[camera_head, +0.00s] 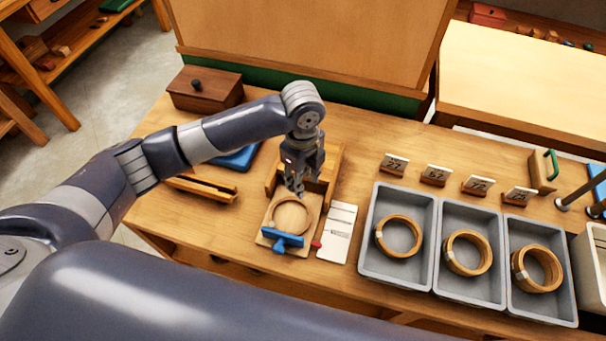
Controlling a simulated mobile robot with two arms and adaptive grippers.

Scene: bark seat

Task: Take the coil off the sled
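A wooden sled (269,234) with a blue handle (282,241) sits on the workbench, in front of an upright wooden frame. A thin tan ring, which looks like the coil (275,217), lies flat on it. My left gripper (297,190) points down over the far part of the sled, near the coil's back edge. Its fingers are small and seen edge-on, so I cannot tell their opening or whether they touch the coil. My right gripper is not in view.
Three grey trays (368,258) at the right hold tan coils. Numbered blocks (436,176) stand behind them. A white card (337,234) lies right of the sled. A brown box (205,88) stands at the back left, and a slotted wooden piece (203,187) lies left of the sled.

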